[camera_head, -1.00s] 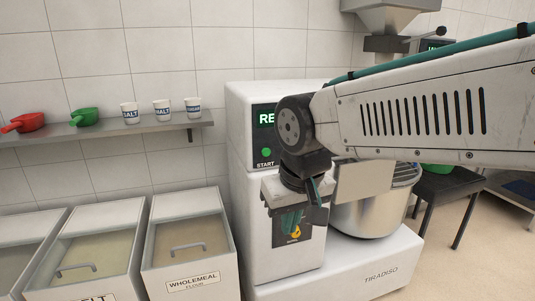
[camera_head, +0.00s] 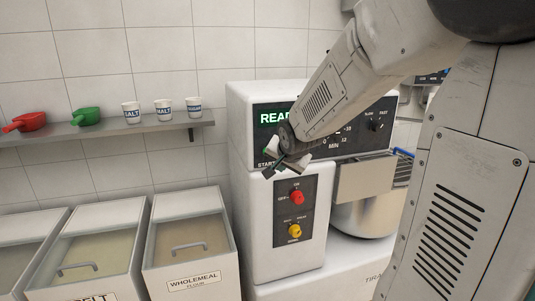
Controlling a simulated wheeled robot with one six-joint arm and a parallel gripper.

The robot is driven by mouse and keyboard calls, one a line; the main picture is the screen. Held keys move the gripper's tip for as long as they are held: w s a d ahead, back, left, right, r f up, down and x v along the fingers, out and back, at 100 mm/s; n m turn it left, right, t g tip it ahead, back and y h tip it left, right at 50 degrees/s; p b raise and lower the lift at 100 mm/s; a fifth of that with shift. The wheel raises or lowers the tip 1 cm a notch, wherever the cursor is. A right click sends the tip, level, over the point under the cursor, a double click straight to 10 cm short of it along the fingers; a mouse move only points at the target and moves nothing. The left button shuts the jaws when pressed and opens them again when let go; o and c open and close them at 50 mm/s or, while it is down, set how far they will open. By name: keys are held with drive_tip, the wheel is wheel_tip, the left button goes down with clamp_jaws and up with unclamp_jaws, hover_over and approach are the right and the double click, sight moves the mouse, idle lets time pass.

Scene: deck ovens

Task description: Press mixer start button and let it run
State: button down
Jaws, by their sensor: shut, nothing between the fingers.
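The mixer (camera_head: 248,200) is a white machine with a dark control panel on its head. Its display (camera_head: 272,118) shows green letters, "REA", the rest hidden by my arm. The START label (camera_head: 266,165) is partly visible, and the start button itself is hidden behind my gripper. My gripper (camera_head: 272,170) is shut and empty, in front of the panel's lower left by the START label. I cannot tell whether it touches the panel. The steel bowl (camera_head: 358,217) is at the right, partly behind my arm.
A red knob (camera_head: 297,197) and a yellow knob (camera_head: 294,231) sit on a lower dark plate. Flour bins (camera_head: 188,240) stand at the left. A shelf (camera_head: 100,133) above holds a red scoop (camera_head: 25,122), a green scoop (camera_head: 86,116) and several white cups. My arm fills the right side.

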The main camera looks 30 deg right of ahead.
drive_tip(key=w+d, duration=0.2)
drive_tip(key=w, duration=0.6)
drive_tip(key=shift+w+d, duration=0.2)
idle(1.9)
drive_tip(key=shift+w+d, duration=0.15)
drive_tip(key=shift+w, duration=0.25)
drive_tip(key=shift+w+d, duration=0.1)
drive_tip(key=shift+w, duration=0.3)
idle(0.6)
idle(0.4)
drive_tip(key=shift+s+a, duration=0.25)
drive_tip(key=shift+s, duration=0.55)
drive_tip(key=shift+s, duration=0.1)
drive_tip(key=s, duration=0.2)
drive_tip(key=s+a, duration=0.1)
drive_tip(key=s, duration=0.1)
drive_tip(key=shift+s+a, duration=0.15)
drive_tip(key=shift+s, duration=0.15)
